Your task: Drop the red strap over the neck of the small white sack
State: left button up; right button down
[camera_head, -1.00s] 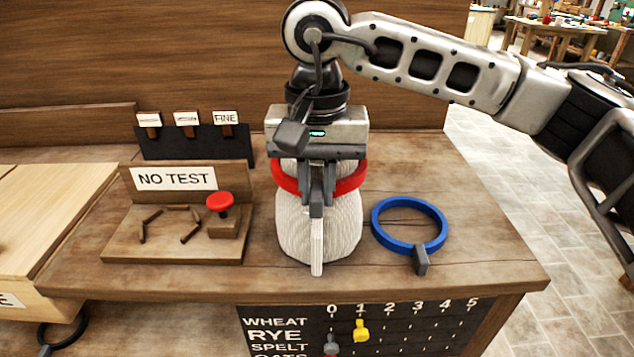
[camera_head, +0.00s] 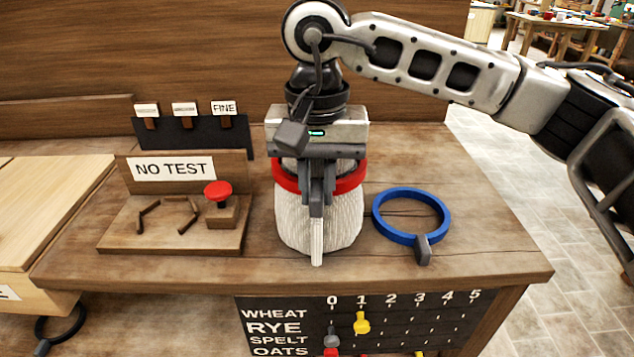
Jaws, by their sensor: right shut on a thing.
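The small white sack (camera_head: 345,225) stands upright on the wooden bench, in the middle of the view. The red strap (camera_head: 347,182) is a ring at the sack's upper part, and its front shows on both sides of my fingers. My right gripper (camera_head: 316,200) points down in front of the sack and is shut on the red strap. The gripper body hides the sack's neck and the back of the ring, so I cannot tell whether the strap rests on the sack. My left gripper is not in view.
A blue ring (camera_head: 445,226) with a grey tab lies on the bench to the right. A NO TEST stand (camera_head: 232,240) with a red knob (camera_head: 217,190) is on the left. A dark rack (camera_head: 180,147) with labelled tags stands behind it. The bench's front right corner is clear.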

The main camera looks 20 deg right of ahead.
jog(key=c, duration=1.3)
grip_release()
pick_arm(q)
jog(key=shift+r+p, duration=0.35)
jog(key=shift+p, duration=0.7)
pick_arm(e)
notch_tip(320, 180, up, 16)
